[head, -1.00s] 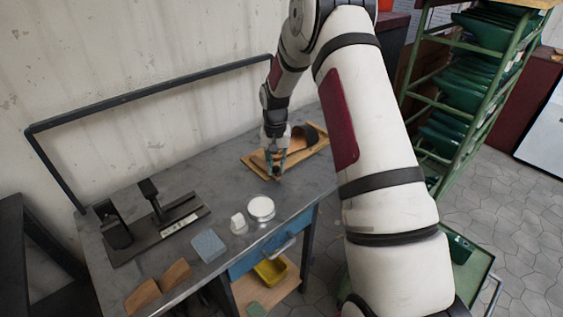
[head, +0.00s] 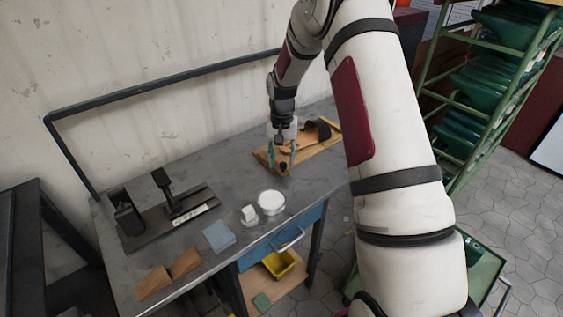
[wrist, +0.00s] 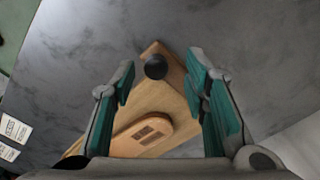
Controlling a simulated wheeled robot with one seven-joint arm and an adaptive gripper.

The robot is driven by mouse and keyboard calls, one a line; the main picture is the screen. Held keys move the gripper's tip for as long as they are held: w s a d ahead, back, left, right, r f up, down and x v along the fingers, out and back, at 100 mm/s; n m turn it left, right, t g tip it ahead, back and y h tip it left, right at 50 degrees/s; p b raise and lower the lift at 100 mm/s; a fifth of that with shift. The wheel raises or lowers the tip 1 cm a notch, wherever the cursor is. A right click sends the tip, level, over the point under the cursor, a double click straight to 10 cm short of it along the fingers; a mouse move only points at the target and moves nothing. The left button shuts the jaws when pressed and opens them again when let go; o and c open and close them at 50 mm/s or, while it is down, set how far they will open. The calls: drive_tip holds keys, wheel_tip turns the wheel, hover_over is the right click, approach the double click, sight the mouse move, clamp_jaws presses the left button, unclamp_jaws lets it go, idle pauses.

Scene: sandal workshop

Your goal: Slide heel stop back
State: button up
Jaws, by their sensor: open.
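A wooden board (head: 318,154) lies on the bench with a dark curved piece (head: 318,131) on it. A round black knob (wrist: 155,67) sits near the board's pointed end in the wrist view. A rounded wooden piece with a dark grid patch (wrist: 142,132) lies on the board behind it. My gripper (head: 282,163) is over this end of the board. In the wrist view my gripper (wrist: 165,82) is open, with its teal-padded fingers on either side of the knob and apart from it. I cannot tell which part is the heel stop.
A black fixture with two uprights (head: 175,217) stands on the left of the bench. A green rack (head: 480,80) stands right.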

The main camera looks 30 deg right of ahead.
wheel_tip(320, 180, up, 10)
idle(0.4)
drive_tip(key=shift+a+r, duration=0.1)
drive_tip(key=s+a+r+n+t+p, duration=0.15)
drive_tip(key=s+a+r, duration=0.25)
drive_tip(key=s+r, duration=0.45)
drive_tip(key=s+a+r+n+t+p, duration=0.15)
drive_tip(key=s+a+r, duration=0.25)
drive_tip(key=s+r, duration=0.5)
drive_tip(key=s+a+r+n+p, duration=0.1)
drive_tip(key=s+a+r+n, duration=0.1)
drive_tip(key=s, duration=0.8)
drive_tip(key=s+a+r+n+t+p, duration=0.1)
drive_tip(key=s+a+r+p, duration=0.1)
drive_tip(key=s, duration=0.9)
drive_tip(key=shift+a+r+n, duration=0.15)
drive_tip(key=shift+r+n, duration=0.25)
